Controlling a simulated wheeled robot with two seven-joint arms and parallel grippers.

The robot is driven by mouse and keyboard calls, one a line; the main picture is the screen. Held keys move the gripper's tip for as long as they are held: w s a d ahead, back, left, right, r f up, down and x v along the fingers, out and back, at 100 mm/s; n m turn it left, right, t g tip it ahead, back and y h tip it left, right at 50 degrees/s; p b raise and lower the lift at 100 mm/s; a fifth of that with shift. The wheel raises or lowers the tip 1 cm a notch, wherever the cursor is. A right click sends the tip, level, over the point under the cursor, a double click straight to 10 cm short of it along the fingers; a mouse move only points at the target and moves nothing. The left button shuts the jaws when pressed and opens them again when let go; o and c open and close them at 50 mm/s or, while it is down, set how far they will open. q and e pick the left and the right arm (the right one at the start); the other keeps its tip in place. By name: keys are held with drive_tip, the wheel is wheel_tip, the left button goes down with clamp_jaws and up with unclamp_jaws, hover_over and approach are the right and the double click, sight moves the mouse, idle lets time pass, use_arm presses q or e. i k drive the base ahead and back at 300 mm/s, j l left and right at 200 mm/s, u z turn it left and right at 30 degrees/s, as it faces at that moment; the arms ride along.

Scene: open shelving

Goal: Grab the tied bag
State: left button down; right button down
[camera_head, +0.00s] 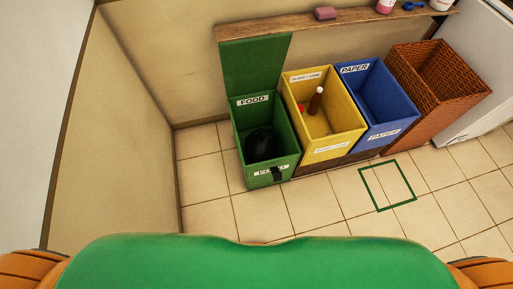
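A black rounded bag (262,146) sits inside the green bin (240,174) labelled FOOD, whose lid stands open against the wall. A small black piece (277,174) shows at the bin's front rim; I cannot tell whether it is part of the bag. The bag's lower part is hidden by the bin walls, and I cannot make out its tie. Neither of my grippers is in view.
A yellow bin (322,149) holding a bottle (315,101), a blue PAPER bin (385,132) and a brown wicker basket (428,108) stand to the right. A wooden shelf (350,19) runs above. The tiled floor in front is clear, with a green square outline (369,187).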

sight(261, 145)
drive_tip(key=i+j+z, duration=0.3)
drive_tip(key=z, duration=0.2)
drive_tip(key=i+j+z, duration=0.3)
drive_tip(key=z, duration=0.2)
drive_tip(key=i+j+z, duration=0.2)
drive_tip(key=j+z, duration=0.3)
drive_tip(key=j, duration=0.1)
